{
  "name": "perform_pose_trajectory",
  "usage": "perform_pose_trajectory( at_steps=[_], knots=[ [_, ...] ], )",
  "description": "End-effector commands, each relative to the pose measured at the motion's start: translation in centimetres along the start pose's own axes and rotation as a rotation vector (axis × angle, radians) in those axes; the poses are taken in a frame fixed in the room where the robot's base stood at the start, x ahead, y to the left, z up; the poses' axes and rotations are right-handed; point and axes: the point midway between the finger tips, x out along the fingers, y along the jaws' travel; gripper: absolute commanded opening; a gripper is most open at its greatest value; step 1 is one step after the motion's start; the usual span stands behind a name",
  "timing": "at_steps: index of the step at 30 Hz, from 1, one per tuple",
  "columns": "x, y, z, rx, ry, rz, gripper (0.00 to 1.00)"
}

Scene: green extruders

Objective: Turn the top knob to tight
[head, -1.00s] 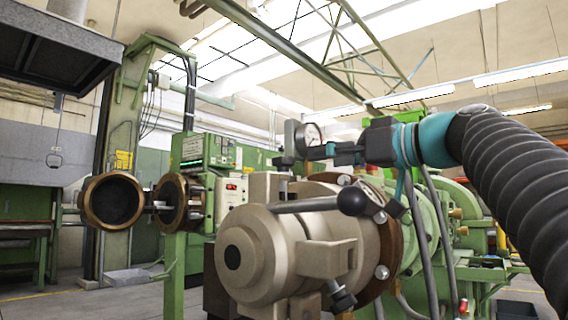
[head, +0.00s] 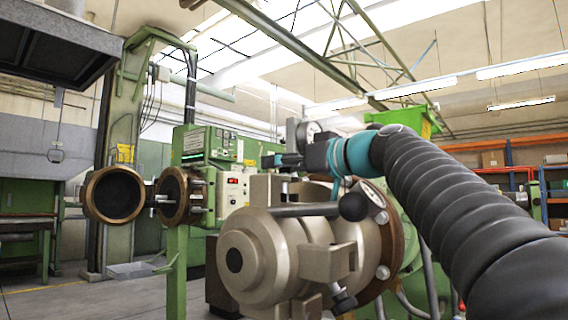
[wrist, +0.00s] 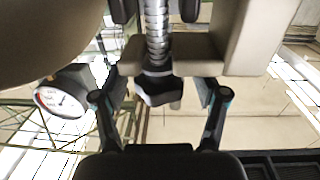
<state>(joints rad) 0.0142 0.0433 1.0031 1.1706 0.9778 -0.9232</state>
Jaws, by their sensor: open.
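The top knob (wrist: 160,88) is a dark lobed knob on a silver threaded rod, seen in the wrist view. My gripper (wrist: 160,92) is open, with one finger on each side of the knob and a visible gap to it. In the head view my gripper (head: 280,161) is above the beige extruder head (head: 262,250), near its upper bracket. The top knob cannot be made out there. A lower dark knob (head: 344,301) sits at the underside of the extruder head.
A dial gauge (wrist: 60,101) is left of my fingers in the wrist view. Beige bracket parts (wrist: 262,35) flank the rod. A brown flange (head: 377,235) stands behind the head.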

Motion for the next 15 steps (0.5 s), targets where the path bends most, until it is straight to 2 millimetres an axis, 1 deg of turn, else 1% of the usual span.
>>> perform_pose_trajectory(
  at_steps=[3, 5, 6, 8, 9, 10, 11, 15],
  knots=[
    [-0.01, 0.00, 0.01, 0.000, 0.000, 0.000, 0.72],
    [-0.02, 0.01, 0.01, 0.000, 0.000, 0.000, 0.57],
    [-0.02, 0.00, 0.01, 0.000, 0.000, 0.000, 0.47],
    [-0.02, 0.00, 0.01, 0.000, 0.000, 0.000, 0.33],
    [-0.02, 0.00, 0.01, 0.000, 0.000, 0.000, 0.23],
    [-0.02, 0.00, 0.01, 0.000, 0.000, 0.000, 0.15],
    [-0.02, 0.00, 0.01, 0.000, 0.000, 0.000, 0.11],
    [-0.01, -0.03, 0.03, 0.000, -0.001, 0.005, 0.11]
  ],
)
